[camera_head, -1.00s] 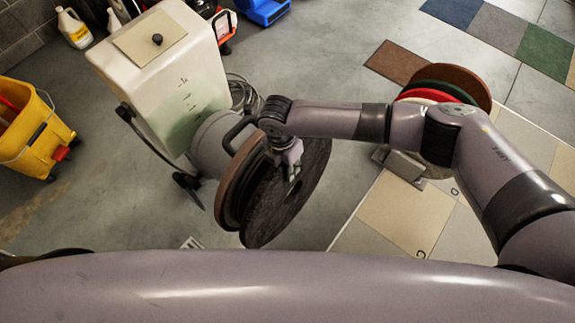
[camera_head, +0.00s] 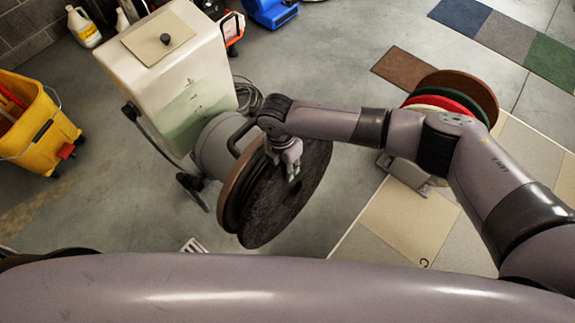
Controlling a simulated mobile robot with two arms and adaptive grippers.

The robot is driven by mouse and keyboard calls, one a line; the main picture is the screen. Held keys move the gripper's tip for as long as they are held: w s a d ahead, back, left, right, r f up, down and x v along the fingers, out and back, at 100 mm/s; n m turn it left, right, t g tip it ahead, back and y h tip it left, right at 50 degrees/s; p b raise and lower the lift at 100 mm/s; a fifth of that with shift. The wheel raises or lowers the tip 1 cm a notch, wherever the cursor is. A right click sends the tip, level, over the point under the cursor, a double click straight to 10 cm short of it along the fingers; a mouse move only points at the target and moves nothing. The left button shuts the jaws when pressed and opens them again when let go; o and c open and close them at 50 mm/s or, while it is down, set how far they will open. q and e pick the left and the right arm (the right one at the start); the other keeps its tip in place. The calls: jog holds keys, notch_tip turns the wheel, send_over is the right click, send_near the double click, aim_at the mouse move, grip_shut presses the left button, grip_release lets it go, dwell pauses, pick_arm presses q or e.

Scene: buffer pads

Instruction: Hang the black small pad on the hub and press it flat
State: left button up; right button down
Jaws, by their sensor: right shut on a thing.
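The black small pad (camera_head: 280,212) is a dark round disc, tilted and facing right, in the middle of the head view. My right gripper (camera_head: 292,176) is shut on the black pad near its upper middle. The pad is right in front of the machine's round head, whose brown rim (camera_head: 237,185) shows just behind it on the left. The hub is hidden behind the pad, and I cannot tell whether the pad touches it. My left gripper is not in view.
The floor machine with a cream tank (camera_head: 180,80) stands behind the head. A rack with brown, green, red and white pads (camera_head: 470,90) is at the right. A yellow mop bucket (camera_head: 40,130) is at the left. My own arm crosses the bottom.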

jog(key=shift+a, duration=0.1)
jog(key=shift+w+a+f+b, duration=0.1)
jog(key=shift+w+a+b, duration=0.15)
jog(key=shift+a+b, duration=0.1)
jog(key=shift+w+a, duration=0.1)
jog(key=shift+w, duration=0.05)
jog(key=shift+w+a, duration=0.1)
jog(key=shift+a, duration=0.1)
dwell(0.4)
jog(key=shift+w+a+b, duration=0.3)
jog(key=shift+a+b, duration=0.1)
jog(key=shift+b, duration=0.05)
jog(key=shift+w+a+b, duration=0.25)
jog(key=shift+a+b, duration=0.05)
jog(key=shift+b, duration=0.05)
dwell(0.3)
jog(key=shift+a+t+y+p, duration=0.1)
jog(key=shift+t+y+p, duration=0.3)
jog(key=shift+p, duration=0.35)
dwell(0.8)
jog(key=shift+f, duration=0.25)
dwell(0.6)
